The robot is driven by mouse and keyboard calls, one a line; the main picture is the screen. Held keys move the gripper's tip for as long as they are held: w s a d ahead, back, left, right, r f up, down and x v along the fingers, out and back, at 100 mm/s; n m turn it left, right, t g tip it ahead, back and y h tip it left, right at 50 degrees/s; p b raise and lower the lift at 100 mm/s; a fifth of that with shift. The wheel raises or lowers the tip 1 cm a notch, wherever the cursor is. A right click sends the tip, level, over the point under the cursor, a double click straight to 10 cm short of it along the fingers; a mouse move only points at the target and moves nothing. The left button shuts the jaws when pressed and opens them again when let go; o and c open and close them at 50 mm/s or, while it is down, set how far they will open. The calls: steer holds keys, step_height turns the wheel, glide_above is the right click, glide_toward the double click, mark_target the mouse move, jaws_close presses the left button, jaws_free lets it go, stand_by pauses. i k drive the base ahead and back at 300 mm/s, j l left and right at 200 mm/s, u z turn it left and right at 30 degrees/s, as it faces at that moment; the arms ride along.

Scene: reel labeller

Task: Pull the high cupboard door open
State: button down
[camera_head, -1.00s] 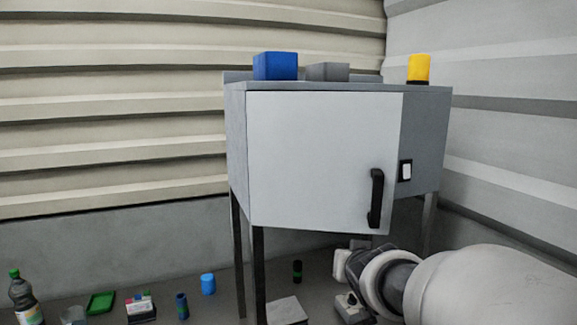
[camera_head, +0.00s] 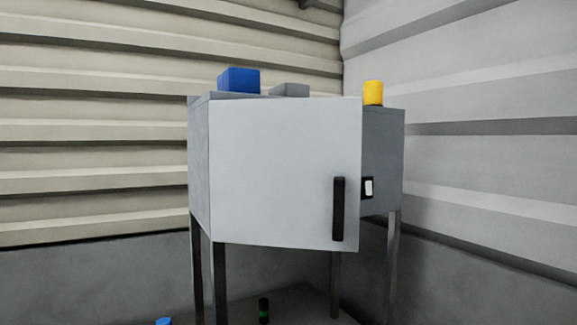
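The high cupboard (camera_head: 384,150) is a grey box on dark legs near the middle. Its pale door (camera_head: 275,170) faces me and carries a black vertical bar handle (camera_head: 338,209) near its right edge. The door's right lower corner hangs well below the cupboard's bottom edge beside it, so the door looks partly open, swung out from the left. The inside is hidden behind it. A black plate with a white centre (camera_head: 368,188) shows on the cupboard just right of the handle. My gripper is not in view, and nothing touches the handle.
A blue box (camera_head: 239,80), a grey box (camera_head: 289,90) and a yellow cylinder (camera_head: 373,93) stand on top. A dark can with a green band (camera_head: 264,310) and a blue object (camera_head: 164,321) are low down. Ribbed walls stand behind and right. Space right of the cupboard looks clear.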

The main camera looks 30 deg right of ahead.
mark_target(286, 172)
steer(key=l+z, duration=0.15)
steer(key=l, duration=1.65)
